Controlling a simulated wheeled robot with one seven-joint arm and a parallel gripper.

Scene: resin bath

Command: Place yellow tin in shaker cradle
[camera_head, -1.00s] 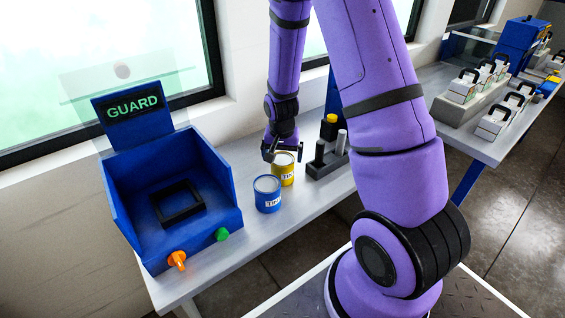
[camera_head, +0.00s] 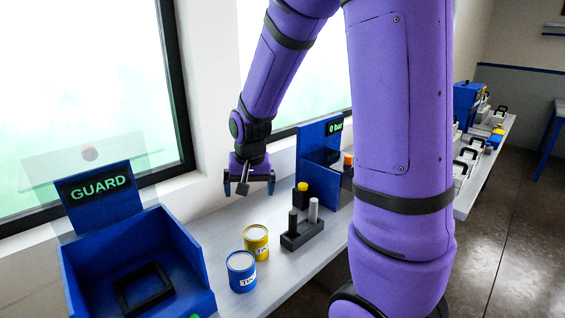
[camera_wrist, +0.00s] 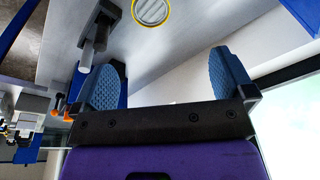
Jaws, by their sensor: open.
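The yellow tin (camera_head: 256,243) stands upright on the bench, just behind and right of a blue tin (camera_head: 241,271). The top of the yellow tin (camera_wrist: 151,11) also shows at the upper edge of the wrist view, beyond the fingers. My gripper (camera_head: 247,187) is open and empty, raised above and behind the yellow tin, apart from it. Its two blue-padded fingers show wide apart in the wrist view (camera_wrist: 168,82). The shaker (camera_head: 130,255) is a blue open box with a GUARD sign at the left; the black square cradle frame (camera_head: 144,288) on its floor is empty.
The window wall runs close behind my gripper. A clear guard panel (camera_head: 85,160) is raised over the shaker.

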